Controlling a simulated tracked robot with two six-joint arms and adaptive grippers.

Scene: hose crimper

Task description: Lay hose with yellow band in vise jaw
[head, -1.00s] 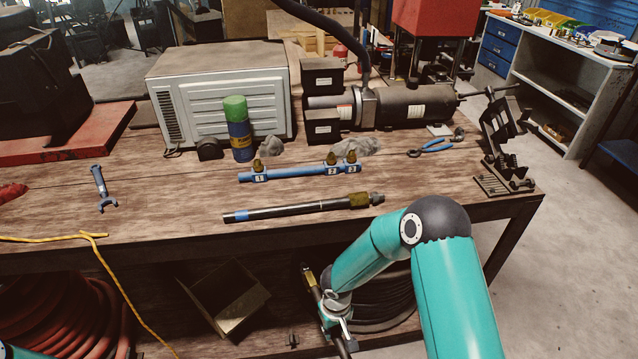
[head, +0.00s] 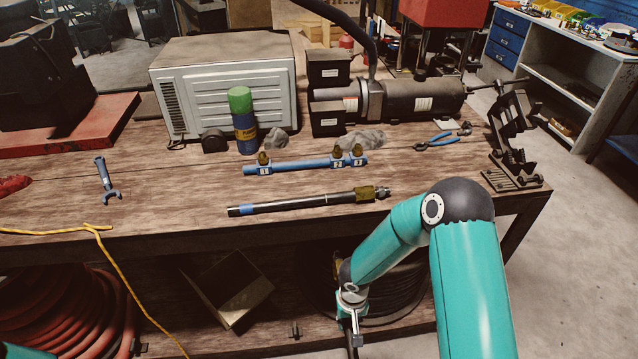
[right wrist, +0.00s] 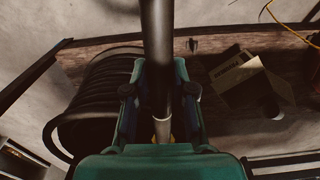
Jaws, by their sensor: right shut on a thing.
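My right gripper (head: 352,300) is shut on a dark hose (right wrist: 157,50), below and in front of the bench's front edge. In the right wrist view the hose runs from the top edge down between the fingers (right wrist: 162,105), with a little yellow and a pale section low down. In the head view the hose (head: 353,341) is mostly hidden by my right arm and gripper. A black clamp-like stand (head: 515,145), which looks like the vise, stands at the bench's right end; its jaw is hard to make out. My left gripper is out of view.
Another black hose with a blue band (head: 300,202) lies on the bench (head: 200,215). Behind it are a blue manifold (head: 305,166), blue pliers (head: 436,141) and a black cylinder machine (head: 425,100). A coiled hose (right wrist: 75,115) and an open box (head: 235,295) sit below.

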